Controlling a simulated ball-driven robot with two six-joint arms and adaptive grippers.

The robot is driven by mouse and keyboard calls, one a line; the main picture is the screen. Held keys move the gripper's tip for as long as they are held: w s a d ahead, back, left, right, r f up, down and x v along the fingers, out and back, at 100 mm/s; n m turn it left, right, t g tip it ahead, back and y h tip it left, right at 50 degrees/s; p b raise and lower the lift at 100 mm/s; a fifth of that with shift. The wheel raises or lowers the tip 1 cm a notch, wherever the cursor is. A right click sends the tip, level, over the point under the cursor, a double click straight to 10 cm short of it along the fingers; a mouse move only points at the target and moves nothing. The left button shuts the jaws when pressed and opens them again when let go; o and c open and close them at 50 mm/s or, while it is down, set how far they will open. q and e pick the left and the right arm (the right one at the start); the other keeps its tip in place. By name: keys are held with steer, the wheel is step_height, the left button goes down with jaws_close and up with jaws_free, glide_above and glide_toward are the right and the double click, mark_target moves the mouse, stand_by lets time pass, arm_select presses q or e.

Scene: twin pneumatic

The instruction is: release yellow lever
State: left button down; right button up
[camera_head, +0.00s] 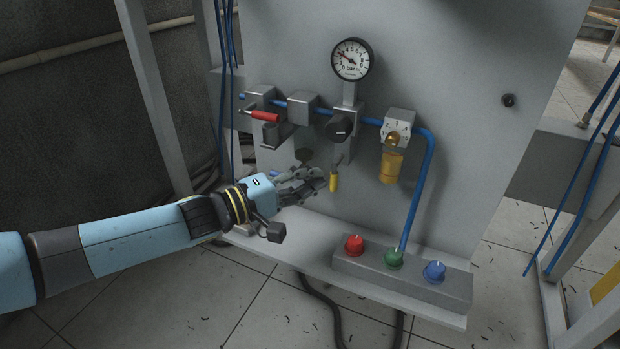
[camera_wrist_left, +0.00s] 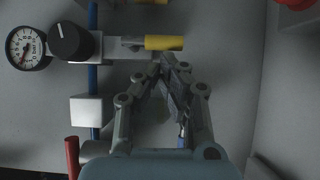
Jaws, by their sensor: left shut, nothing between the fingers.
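The yellow lever (camera_head: 334,182) hangs down below the black regulator knob (camera_head: 338,128) on the grey panel. In the left wrist view the yellow lever (camera_wrist_left: 164,43) lies just beyond my fingertips, with its grey stem beside the knob (camera_wrist_left: 70,40). My left gripper (camera_head: 322,178) is shut and empty, its fingertips just left of the lever in the head view. In the left wrist view the closed fingertips (camera_wrist_left: 162,66) sit close to the lever; I cannot tell whether they touch it. My right gripper is not in view.
A pressure gauge (camera_head: 352,60) sits above the knob. A red lever (camera_head: 264,116) is on the left and a yellow-amber unit (camera_head: 391,166) on the right, joined by blue pipe (camera_head: 424,180). Red (camera_head: 354,244), green (camera_head: 394,259) and blue (camera_head: 434,271) knobs are on a box below.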

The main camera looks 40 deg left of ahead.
mark_target(333, 191)
arm_select(q)
steer(key=shift+d+f+n, duration=0.1)
steer(key=shift+f+n, duration=0.05)
steer(key=shift+n, duration=0.15)
steer(key=shift+w+d+f+n+t, duration=0.1)
steer(key=shift+d+f+n+t, duration=0.1)
steer(key=shift+n+t, duration=0.15)
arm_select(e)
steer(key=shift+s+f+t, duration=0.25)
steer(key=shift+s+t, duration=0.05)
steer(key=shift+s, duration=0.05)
arm_select(q)
steer(key=shift+d+f+b, duration=0.1)
steer(key=shift+b, duration=0.2)
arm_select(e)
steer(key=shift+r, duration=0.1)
arm_select(q)
steer(key=d, duration=0.1)
steer(key=n, duration=0.1)
steer(key=d+f+t+p, duration=0.1)
steer(key=shift+w+d+n, duration=0.25)
steer(key=shift+w+d, duration=0.05)
steer(key=shift+w, duration=0.05)
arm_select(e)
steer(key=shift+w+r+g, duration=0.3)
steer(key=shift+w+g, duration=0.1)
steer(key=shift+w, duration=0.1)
arm_select(q)
steer(key=shift+d, duration=0.2)
